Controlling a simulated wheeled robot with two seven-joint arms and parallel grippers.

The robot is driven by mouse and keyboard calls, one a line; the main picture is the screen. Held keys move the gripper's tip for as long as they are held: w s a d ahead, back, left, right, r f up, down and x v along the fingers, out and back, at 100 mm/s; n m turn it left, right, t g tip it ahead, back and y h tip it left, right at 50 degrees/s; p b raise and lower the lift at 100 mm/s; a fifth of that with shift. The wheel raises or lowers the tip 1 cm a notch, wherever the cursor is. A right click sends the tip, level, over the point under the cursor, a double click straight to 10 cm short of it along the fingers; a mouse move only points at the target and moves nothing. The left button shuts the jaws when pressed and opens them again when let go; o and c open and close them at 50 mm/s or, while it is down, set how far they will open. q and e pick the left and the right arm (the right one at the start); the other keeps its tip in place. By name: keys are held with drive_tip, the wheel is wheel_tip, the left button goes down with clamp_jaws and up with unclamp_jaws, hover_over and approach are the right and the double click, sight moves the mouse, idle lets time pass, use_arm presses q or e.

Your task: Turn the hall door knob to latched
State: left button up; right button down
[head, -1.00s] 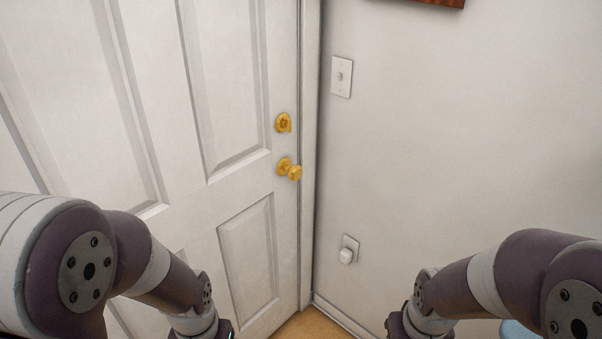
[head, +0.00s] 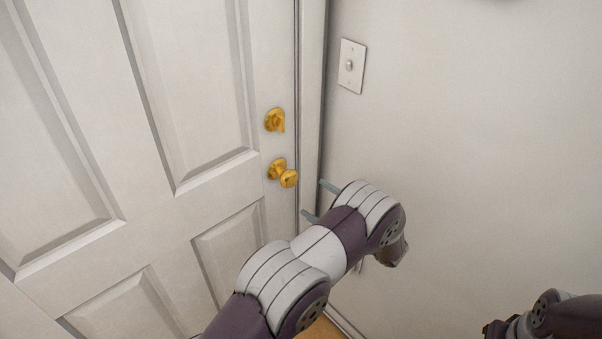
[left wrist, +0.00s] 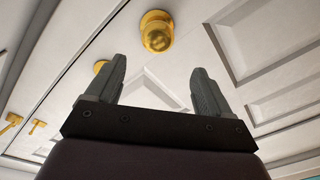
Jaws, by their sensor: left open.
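The white panelled hall door (head: 215,200) fills the left of the head view and looks shut against its frame. Its round brass knob (head: 283,173) sits near the right edge, below a brass deadbolt turn (head: 275,120). My left gripper (head: 312,197) is open and empty, just right of and slightly below the knob in the head view, apart from it. In the left wrist view the knob (left wrist: 157,34) shows beyond and above the open fingers (left wrist: 158,68). A second brass piece (left wrist: 101,66) there is partly hidden by the left finger. My right gripper is not visible.
A plain white wall (head: 480,150) stands close to the right of the door, with a light switch (head: 352,66) on it. The space in front of the knob is clear. More brass fittings (left wrist: 12,122) show at the left of the left wrist view.

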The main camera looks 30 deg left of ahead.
sight(293, 181)
use_arm(q)
drive_tip(key=x, duration=0.3)
drive_tip(key=w+p+x, duration=0.1)
drive_tip(key=x, duration=0.2)
drive_tip(key=shift+f+p, duration=0.15)
drive_tip(key=shift+p, duration=0.15)
drive_tip(key=x, duration=0.4)
drive_tip(key=shift+s+a+p, duration=0.1)
drive_tip(key=shift+a+p, duration=0.25)
drive_tip(key=shift+p, duration=0.05)
drive_tip(key=shift+a, duration=0.15)
drive_tip(key=shift+w+f, duration=0.15)
drive_tip(key=shift+w, duration=0.15)
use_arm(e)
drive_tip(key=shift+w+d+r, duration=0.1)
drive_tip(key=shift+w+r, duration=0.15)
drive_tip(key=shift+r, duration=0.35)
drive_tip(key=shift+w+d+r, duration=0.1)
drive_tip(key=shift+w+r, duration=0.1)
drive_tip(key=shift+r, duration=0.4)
use_arm(q)
drive_tip(key=c, duration=1)
